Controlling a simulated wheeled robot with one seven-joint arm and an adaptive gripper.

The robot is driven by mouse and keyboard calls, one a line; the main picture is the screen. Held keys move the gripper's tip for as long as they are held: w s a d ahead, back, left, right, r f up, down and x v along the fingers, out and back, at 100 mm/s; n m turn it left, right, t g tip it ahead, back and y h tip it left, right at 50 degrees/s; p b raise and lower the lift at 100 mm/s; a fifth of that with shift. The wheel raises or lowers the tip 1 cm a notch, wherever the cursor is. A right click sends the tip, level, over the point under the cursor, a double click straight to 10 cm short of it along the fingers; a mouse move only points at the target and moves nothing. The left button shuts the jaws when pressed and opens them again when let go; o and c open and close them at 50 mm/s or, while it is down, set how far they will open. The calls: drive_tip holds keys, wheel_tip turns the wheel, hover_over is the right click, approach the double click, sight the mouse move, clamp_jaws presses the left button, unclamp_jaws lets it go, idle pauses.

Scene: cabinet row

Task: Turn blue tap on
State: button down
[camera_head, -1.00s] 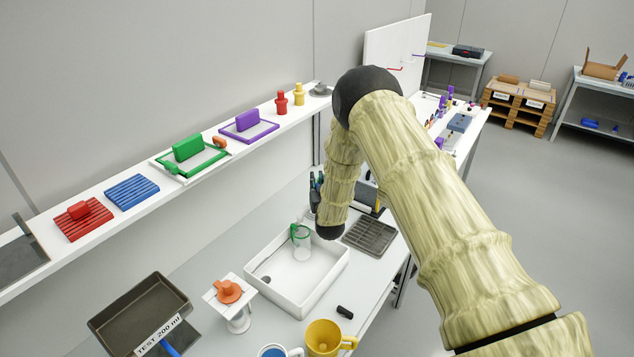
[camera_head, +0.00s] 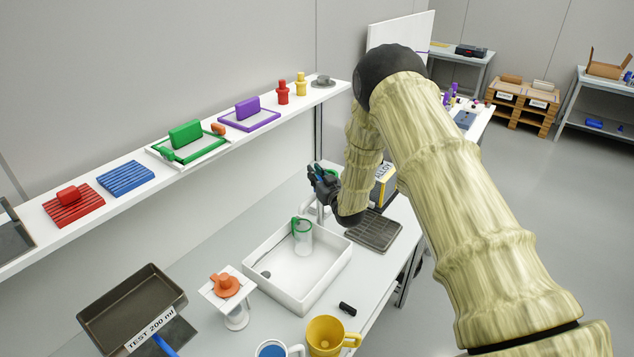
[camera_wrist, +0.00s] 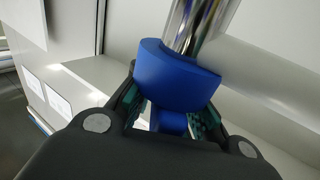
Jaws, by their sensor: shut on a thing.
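The blue tap handle (camera_wrist: 178,78) is a curved blue piece on a shiny chrome pipe (camera_wrist: 200,22) in the wrist view. My gripper (camera_wrist: 172,118) is shut on its narrow lower part, with one finger on each side. In the head view my gripper (camera_head: 322,182) is at the back of the sink, at the upper end of the tap's pale post (camera_head: 319,210). My gripper and arm hide most of the tap there. I cannot see any water flow.
A white sink (camera_head: 337,268) holds a clear jug with a green rim (camera_head: 303,236). A dark drain rack (camera_head: 373,230) lies to its right. Yellow mug (camera_head: 325,335), dark tray (camera_head: 130,305) and orange-topped stand (camera_head: 228,287) are near the front. A loaded shelf (camera_head: 240,137) runs behind.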

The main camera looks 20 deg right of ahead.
drive_tip(key=shift+s+a+f+n+g+y+b, duration=0.1)
drive_tip(key=shift+s+a+n+g+y+b, duration=0.4)
drive_tip(key=shift+n+g+y+b, duration=1.85)
drive_tip(key=shift+s+a+r+n+g+y+b, duration=0.1)
drive_tip(key=shift+s+a+n+g+y+b, duration=0.4)
drive_tip(key=shift+n+g+y+b, duration=1.8)
drive_tip(key=shift+s+a+f+n+g+y+b, duration=0.1)
drive_tip(key=shift+s+a+n+g+y+b, duration=0.4)
drive_tip(key=shift+n+g+y+b, duration=1.85)
drive_tip(key=shift+s+n+g+y+p, duration=0.1)
drive_tip(key=shift+n+g+y+p, duration=0.25)
drive_tip(key=shift+g, duration=0.45)
drive_tip(key=c, duration=1.4)
unclamp_jaws()
drive_tip(key=shift+d, duration=0.1)
drive_tip(key=shift+c, duration=0.2)
drive_tip(key=s+d, duration=0.1)
drive_tip(key=d, duration=1.1)
drive_tip(key=shift+s, duration=0.25)
